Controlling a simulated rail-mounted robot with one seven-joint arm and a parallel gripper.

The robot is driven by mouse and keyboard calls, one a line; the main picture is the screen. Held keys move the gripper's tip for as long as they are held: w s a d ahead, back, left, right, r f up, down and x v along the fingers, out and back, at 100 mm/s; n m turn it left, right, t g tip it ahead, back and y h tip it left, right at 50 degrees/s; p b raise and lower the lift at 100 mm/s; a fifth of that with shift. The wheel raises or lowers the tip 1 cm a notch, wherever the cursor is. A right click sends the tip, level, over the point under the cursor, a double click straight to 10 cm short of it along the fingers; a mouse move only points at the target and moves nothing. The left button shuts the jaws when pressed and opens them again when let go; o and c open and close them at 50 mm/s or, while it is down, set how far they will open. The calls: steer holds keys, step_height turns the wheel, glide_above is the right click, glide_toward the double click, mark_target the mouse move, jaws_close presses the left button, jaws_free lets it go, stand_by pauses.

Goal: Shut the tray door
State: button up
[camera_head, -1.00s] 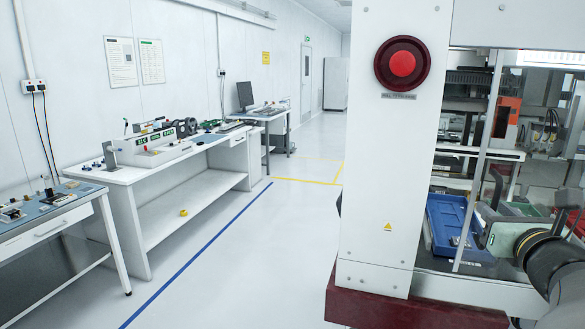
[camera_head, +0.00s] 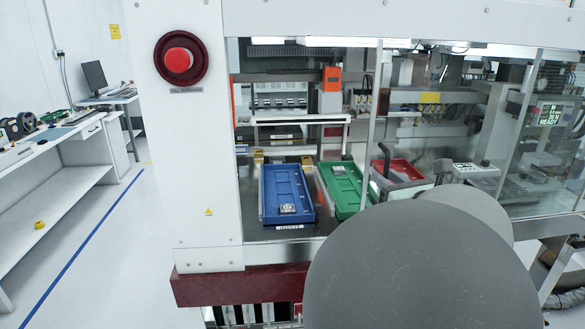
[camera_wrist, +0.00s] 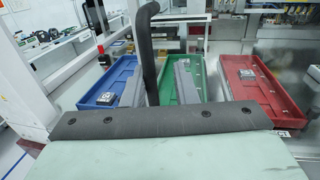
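The clear tray door (camera_head: 445,110) has a pale upright edge (camera_head: 373,110) in the head view. The gap between this edge and the white column is open, showing the trays behind. A dark bent bar (camera_head: 385,160), which looks like the door handle, is just right of the edge. In the wrist view a dark bar (camera_wrist: 150,50) rises directly behind the black strip of my gripper (camera_wrist: 165,118). Whether they touch is unclear.
Inside are a blue tray (camera_head: 268,195), a green tray (camera_head: 345,205) and a red tray (camera_head: 408,168). The white column (camera_head: 190,130) with a red button (camera_head: 178,60) stands left. A workbench (camera_head: 60,140) is farther left, with clear floor before it.

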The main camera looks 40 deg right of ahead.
steer(key=b+v, duration=0.1)
steer(key=v, duration=0.1)
steer(key=shift+s, duration=0.45)
steer(key=s+d+n+y+b, duration=0.3)
steer(key=s+n+y+b, duration=0.3)
steer(key=s+b, duration=0.6)
steer(key=shift+m+t+y, duration=0.4)
steer(key=shift+m+y, duration=0.2)
steer(key=shift+m, duration=0.2)
steer(key=w+p, duration=0.1)
steer(key=w, duration=0.4)
steer(key=w+a+p, duration=0.1)
steer(key=w, duration=0.3)
steer(key=w+a+p, duration=0.1)
steer(key=w+p, duration=0.1)
steer(key=w, duration=0.3)
steer(key=shift+w+r, duration=0.2)
steer(key=shift+w, duration=0.1)
jaws_close()
